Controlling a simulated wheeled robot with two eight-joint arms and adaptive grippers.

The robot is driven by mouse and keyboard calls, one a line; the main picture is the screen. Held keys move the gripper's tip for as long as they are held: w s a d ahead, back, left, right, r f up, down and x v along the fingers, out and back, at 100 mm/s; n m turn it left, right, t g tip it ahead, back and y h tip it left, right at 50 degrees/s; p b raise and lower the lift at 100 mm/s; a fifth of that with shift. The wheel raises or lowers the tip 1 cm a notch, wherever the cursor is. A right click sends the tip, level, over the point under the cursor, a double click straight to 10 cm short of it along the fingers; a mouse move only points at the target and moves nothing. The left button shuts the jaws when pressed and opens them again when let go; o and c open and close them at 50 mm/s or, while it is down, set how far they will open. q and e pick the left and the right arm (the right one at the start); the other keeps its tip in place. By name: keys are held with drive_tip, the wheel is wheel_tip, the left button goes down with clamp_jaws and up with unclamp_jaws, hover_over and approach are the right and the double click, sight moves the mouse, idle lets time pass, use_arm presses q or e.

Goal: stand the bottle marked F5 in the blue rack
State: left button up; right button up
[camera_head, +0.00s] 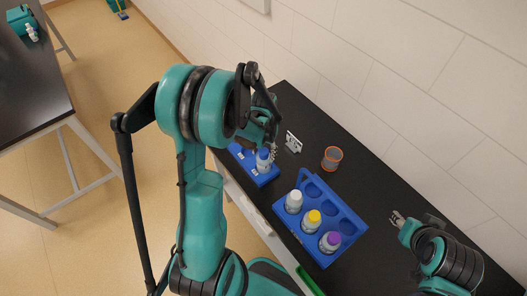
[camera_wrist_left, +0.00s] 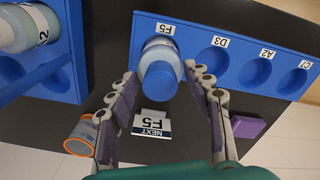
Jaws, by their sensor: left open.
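The blue rack (camera_head: 265,179) lies on the black bench under my left arm. In the left wrist view the rack (camera_wrist_left: 190,31) shows a row of round slots labelled F5, D3, A2 and C7. A blue-capped bottle (camera_wrist_left: 160,76) stands upright at the F5 slot, and the bottle also shows in the head view (camera_head: 263,163). Any mark on the bottle itself cannot be read. My left gripper (camera_wrist_left: 163,80) is open, with one finger on each side of the bottle and gaps showing. My right gripper (camera_head: 396,217) is over the bench at the right; its opening is unclear.
A blue carrier (camera_head: 301,237) holds bottles with white, yellow and purple caps. A small sign reading NEXT F5 (camera_wrist_left: 152,124) stands beside the rack. An orange-rimmed cup (camera_head: 332,158) is near the wall. A purple block (camera_wrist_left: 249,127) shows at the wrist view's right.

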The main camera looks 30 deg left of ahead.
use_arm(q)
drive_tip(key=shift+r, duration=0.1)
drive_tip(key=shift+r, duration=0.3)
wheel_tip(320, 180, up, 12)
drive_tip(key=f+p, duration=0.1)
drive_tip(key=p, duration=0.2)
drive_tip(key=s+d+r+t, duration=0.7)
drive_tip(key=s+d+r, duration=0.2)
drive_tip(key=s+d, duration=0.1)
drive_tip(key=shift+s+d, duration=0.3)
drive_tip(key=shift+s, duration=0.15)
drive_tip(key=shift+f+b, duration=0.15)
drive_tip(key=shift+b, duration=0.2)
wheel_tip(320, 180, down, 15)
drive_tip(key=b, duration=1.5)
